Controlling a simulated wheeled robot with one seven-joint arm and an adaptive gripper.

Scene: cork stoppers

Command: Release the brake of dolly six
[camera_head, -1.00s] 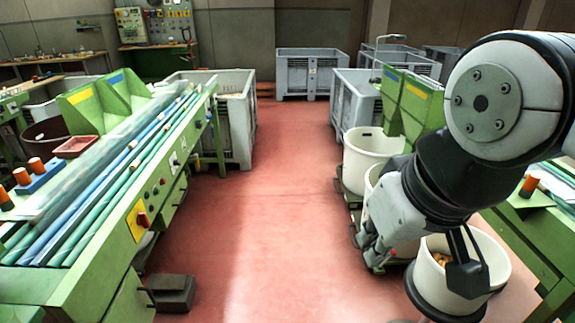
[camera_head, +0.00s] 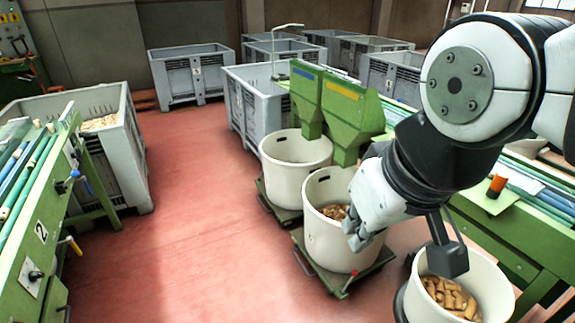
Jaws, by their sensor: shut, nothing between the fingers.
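Several cream buckets of the dolly row stand along the right machines. A green dolly (camera_head: 356,285) carries the middle bucket (camera_head: 322,240), which holds corks. A small red-tipped part (camera_head: 353,272), possibly a brake lever, shows at its near edge. A farther dolly (camera_head: 263,191) bears an apparently empty bucket (camera_head: 290,165). I see no dolly numbers and cannot tell which is six. The base under that bucket is out of view. My wrist covers part of the middle bucket.
Green chutes (camera_head: 345,110) stand behind the buckets, with a green machine (camera_head: 520,225) to the right. Grey crates (camera_head: 185,75) stand at the back. A crate of corks (camera_head: 130,150) and a conveyor marked 2 (camera_head: 40,232) are at left. The red floor (camera_head: 190,240) between is clear.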

